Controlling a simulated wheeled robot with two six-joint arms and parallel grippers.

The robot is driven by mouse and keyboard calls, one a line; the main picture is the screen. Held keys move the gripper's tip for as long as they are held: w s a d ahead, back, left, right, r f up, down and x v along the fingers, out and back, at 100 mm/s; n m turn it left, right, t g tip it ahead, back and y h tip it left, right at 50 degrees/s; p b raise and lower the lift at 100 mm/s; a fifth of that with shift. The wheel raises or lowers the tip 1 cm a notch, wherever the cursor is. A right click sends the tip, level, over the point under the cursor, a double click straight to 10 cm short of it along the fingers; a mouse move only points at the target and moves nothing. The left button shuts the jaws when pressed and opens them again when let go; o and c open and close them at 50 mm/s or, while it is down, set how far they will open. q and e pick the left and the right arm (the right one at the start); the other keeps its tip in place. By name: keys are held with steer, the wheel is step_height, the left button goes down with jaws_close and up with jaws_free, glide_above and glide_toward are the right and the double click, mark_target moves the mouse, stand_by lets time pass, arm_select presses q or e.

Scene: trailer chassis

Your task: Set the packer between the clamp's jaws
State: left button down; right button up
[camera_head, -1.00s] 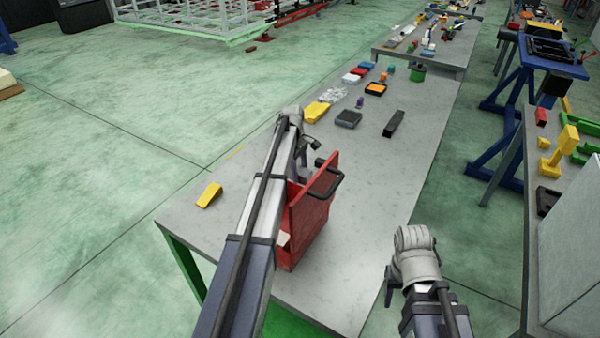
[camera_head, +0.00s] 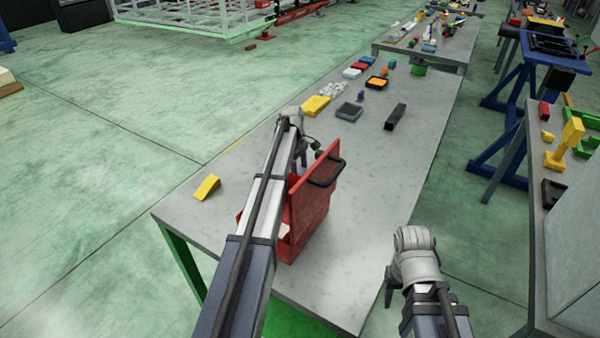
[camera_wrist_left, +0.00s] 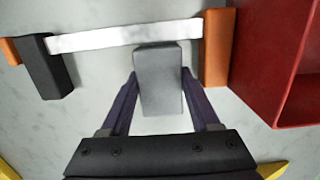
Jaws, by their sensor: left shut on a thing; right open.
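The packer (camera_wrist_left: 158,82), a grey block, is held between the two dark fingers of my left gripper (camera_wrist_left: 160,95), shut on it. The clamp has a white bar (camera_wrist_left: 125,37), a black jaw (camera_wrist_left: 45,68) at left and an orange jaw (camera_wrist_left: 215,48) at right. In the left wrist view the packer lies between the two jaws, nearer the orange one, its far end overlapping the bar's near edge. I cannot tell its height or whether it touches. In the head view my left arm mostly hides the clamp and packer. My right gripper (camera_head: 389,288) is open and empty beside the table.
A red box (camera_head: 312,205) with a black handle stands right of the clamp, its wall (camera_wrist_left: 265,60) close to the orange jaw. A yellow wedge (camera_head: 207,188) lies near the table's left edge. A black bar (camera_head: 396,117) and several small items lie farther back. The table's right side is clear.

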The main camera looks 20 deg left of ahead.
arm_select(q)
steer(key=shift+f, duration=0.1)
steer(key=shift+c, duration=0.6)
jaws_free()
step_height(320, 180, up, 12)
steer(key=a+p, duration=0.1)
steer(key=p, duration=1.1)
steer(key=shift+a, duration=0.2)
steer(key=shift+w, duration=0.1)
